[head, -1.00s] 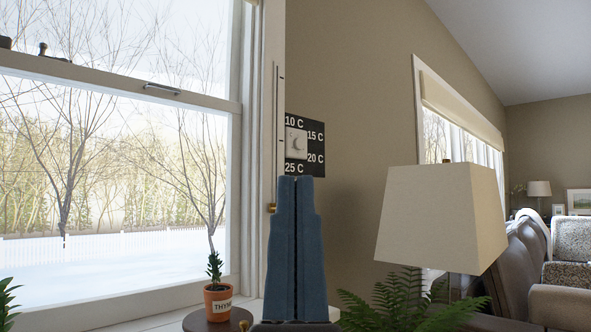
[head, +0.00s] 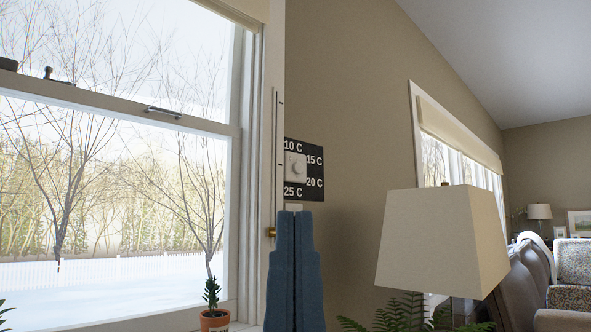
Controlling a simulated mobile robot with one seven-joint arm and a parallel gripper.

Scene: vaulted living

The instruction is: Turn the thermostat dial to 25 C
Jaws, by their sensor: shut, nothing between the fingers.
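The thermostat (head: 304,169) is a black panel on the tan wall, just right of the window frame. Its white labels read 10 C, 15 C, 20 C and 25 C from top to bottom. A small pale dial (head: 295,167) sits on the left part of the panel; its pointer setting is too small to read. My gripper (head: 294,216) is blue, points up and is shut with nothing in it. Its tips show below the panel in the picture, apart from the dial. A small pale plate just above the tips is partly hidden.
A lamp with a cream shade (head: 444,240) stands to the right, with a fern (head: 402,313) below it. A potted plant (head: 213,300) is at the lower left by the window. A thin rod with a brass end (head: 271,232) hangs beside the window frame.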

